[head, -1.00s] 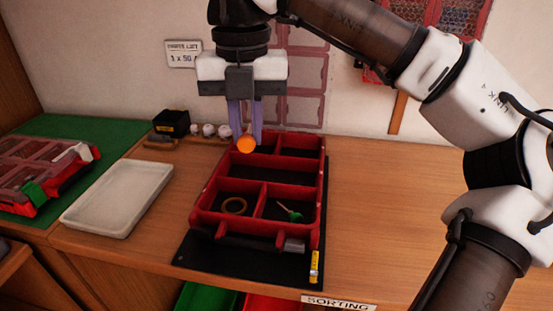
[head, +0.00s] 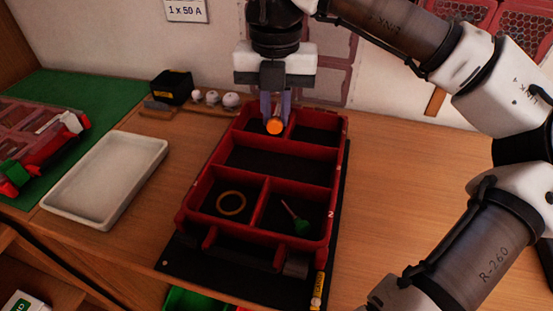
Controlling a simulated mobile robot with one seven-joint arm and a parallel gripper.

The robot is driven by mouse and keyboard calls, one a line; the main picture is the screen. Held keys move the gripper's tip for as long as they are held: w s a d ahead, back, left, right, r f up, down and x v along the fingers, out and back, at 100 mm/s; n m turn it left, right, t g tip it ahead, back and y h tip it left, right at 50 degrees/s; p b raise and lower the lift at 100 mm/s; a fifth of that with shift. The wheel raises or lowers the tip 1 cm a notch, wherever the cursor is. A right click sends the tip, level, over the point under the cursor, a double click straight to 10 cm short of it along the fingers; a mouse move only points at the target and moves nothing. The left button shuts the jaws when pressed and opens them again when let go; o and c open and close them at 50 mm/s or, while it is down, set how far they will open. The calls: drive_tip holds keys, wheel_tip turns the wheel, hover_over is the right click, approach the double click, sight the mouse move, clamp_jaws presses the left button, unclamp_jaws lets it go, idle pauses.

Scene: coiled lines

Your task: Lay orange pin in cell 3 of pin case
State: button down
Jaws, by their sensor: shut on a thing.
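The orange pin (head: 275,127) shows its round end between the purple fingers of my gripper (head: 275,110). My gripper is shut on the pin and points down at the back left cell of the red pin case (head: 179,217). The pin appears in front of that cell's opening; whether it touches the floor or a wall, I cannot tell. The case has two front cells, one wide middle cell and two back cells. The wide middle cell (head: 280,165) is empty. I cannot read a number 3 on any cell.
The front left cell holds a brass-coloured ring (head: 231,203). The front right cell holds a green-handled tool (head: 300,225). A white tray (head: 105,180) lies left of the case. A black box (head: 172,87) and white knobs (head: 230,99) stand behind. Bare wood lies to the right.

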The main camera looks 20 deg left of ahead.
sight(276, 175)
wheel_tip(276, 175, down, 12)
drive_tip(key=shift+f+p, duration=0.15)
drive_tip(key=shift+p, duration=0.3)
drive_tip(key=shift+f, duration=0.1)
drive_tip(key=shift+f, duration=0.1)
drive_tip(key=c, duration=1.4)
unclamp_jaws()
drive_tip(key=shift+r, duration=0.3)
wheel_tip(276, 175, up, 12)
drive_tip(key=shift+f+b, duration=0.1)
drive_tip(key=shift+b, duration=0.65)
